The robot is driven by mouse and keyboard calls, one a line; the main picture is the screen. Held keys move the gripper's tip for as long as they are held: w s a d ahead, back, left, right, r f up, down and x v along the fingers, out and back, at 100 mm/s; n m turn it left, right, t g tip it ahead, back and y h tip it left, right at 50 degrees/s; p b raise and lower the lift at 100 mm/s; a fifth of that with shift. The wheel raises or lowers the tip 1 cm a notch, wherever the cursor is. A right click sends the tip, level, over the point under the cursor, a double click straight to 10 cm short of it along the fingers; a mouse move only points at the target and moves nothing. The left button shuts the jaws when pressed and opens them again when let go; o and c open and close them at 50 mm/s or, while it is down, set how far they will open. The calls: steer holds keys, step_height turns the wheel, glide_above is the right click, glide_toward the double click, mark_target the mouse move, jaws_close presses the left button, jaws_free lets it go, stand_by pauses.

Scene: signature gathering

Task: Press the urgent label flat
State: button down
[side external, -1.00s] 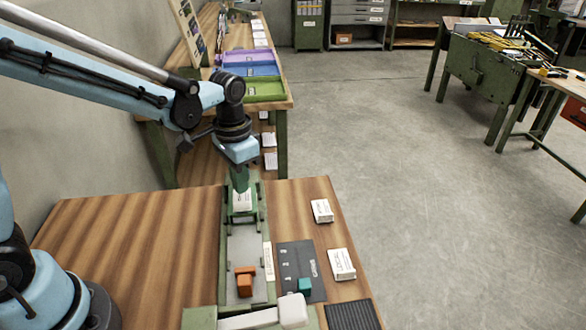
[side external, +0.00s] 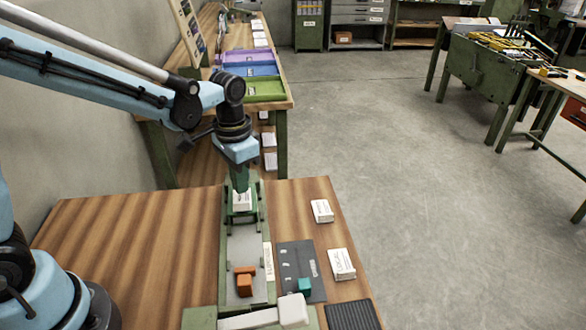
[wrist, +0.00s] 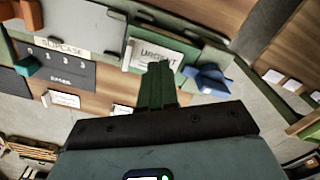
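The urgent label is the white face marked URGENT (wrist: 157,52) in the wrist view, lying in a green holder. In the side view the white piece (side external: 242,201) sits at the far end of the green-edged track (side external: 243,246). My gripper (wrist: 160,68) has its two green fingers together, with nothing visible between them. The fingertips overlap the lower edge of the label in the wrist view. In the side view my gripper (side external: 240,185) points down right above the white piece. I cannot tell whether the tips touch it.
An orange block (side external: 245,282) sits on the track's near part. A dark numbered panel (side external: 300,267) with a teal block (side external: 304,285) lies to its right. White packets (side external: 322,211) lie farther right. A blue piece (wrist: 208,81) stands beside the holder. The table's left side is clear.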

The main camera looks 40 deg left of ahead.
steer(key=shift+f, duration=0.8)
stand_by(0.6)
step_height(320, 180, up, 9)
stand_by(1.0)
steer(key=n+t, duration=0.2)
steer(key=t, duration=0.4)
glide_toward(239, 197)
step_height(239, 197, up, 4)
steer(key=s+a, duration=0.2)
steer(key=shift+s+a+f+n+t, duration=0.2)
steer(key=shift+s+f+n+t, duration=0.1)
steer(key=shift+s+n+t, duration=0.25)
stand_by(0.9)
